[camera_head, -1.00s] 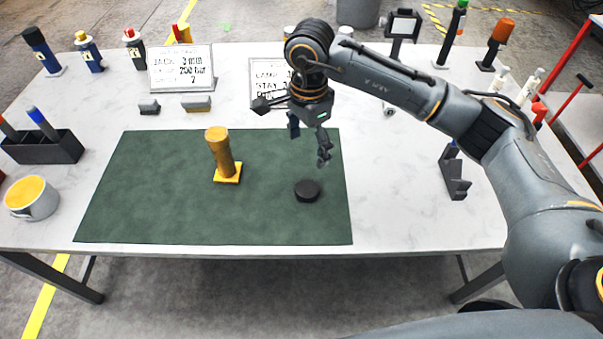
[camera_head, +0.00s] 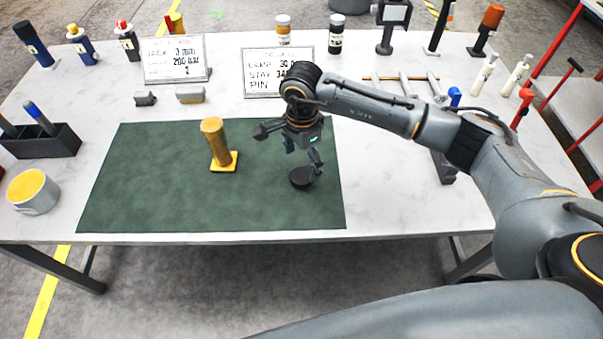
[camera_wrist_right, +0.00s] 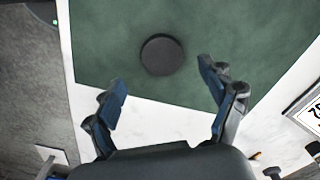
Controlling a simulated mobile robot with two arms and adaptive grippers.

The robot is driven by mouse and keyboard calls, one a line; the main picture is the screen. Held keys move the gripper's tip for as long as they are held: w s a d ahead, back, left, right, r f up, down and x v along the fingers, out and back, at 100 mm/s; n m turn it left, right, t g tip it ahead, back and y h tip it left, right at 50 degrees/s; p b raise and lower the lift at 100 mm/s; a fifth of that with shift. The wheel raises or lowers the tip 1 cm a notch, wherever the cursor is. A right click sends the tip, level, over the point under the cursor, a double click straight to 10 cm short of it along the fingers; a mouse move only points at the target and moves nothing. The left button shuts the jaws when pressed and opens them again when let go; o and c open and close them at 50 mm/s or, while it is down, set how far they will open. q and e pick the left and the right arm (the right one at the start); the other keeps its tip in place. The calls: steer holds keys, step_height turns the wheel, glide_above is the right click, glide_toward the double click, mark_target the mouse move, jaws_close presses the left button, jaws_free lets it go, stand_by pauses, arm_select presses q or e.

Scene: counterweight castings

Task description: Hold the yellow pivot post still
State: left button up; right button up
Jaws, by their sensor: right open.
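The yellow pivot post (camera_head: 216,143) stands upright on its square yellow base (camera_head: 224,161) on the green mat (camera_head: 130,190). My right gripper (camera_head: 302,170) is to the right of the post, apart from it, above a black round disc (camera_head: 300,178). Its jaws are open and empty. In the right wrist view the disc (camera_wrist_right: 162,55) lies on the mat beyond the open fingertips (camera_wrist_right: 166,85). The post does not show in the right wrist view. My left gripper is not in view.
A yellow-topped pot (camera_head: 34,192) and a black pen holder (camera_head: 45,141) stand at the left. Two sign boards (camera_head: 176,60) (camera_head: 276,72), bottles and small grey blocks line the back. The mat between post and disc is clear.

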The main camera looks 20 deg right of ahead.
mark_target(301, 175)
steer(key=shift+f+p, duration=0.4)
steer(key=shift+p, duration=0.1)
step_height(301, 175, down, 4)
steer(key=shift+w+a+r+p, duration=0.1)
steer(key=shift+r+p, duration=0.1)
steer(key=shift+p, duration=0.6)
steer(key=shift+f, duration=0.35)
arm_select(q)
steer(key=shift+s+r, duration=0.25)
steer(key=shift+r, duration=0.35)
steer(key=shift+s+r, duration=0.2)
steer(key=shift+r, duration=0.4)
arm_select(e)
steer(key=c, duration=0.8)
